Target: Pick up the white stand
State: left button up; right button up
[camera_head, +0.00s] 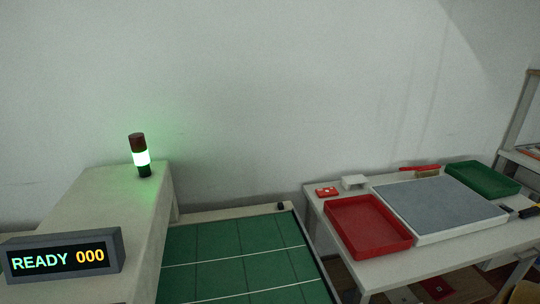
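A small white stand (354,182) sits on the white table (384,269) at the right, near its back left corner. It is behind the red tray and just right of a small red item (326,191). Its top looks flat; its far side is hidden. Neither of my grippers shows in the head view.
A red tray (357,252), a grey-topped white board (440,208), a green tray (515,183) and a red-handled brush (427,174) occupy the table. A green gridded mat (233,257) lies left of it. A machine with a READY 000 display (62,256) and lit signal lamp (141,158) stands left.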

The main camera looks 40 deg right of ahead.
aim_at(346, 181)
jog(key=k+z, duration=0.15)
jog(key=z, duration=1.6)
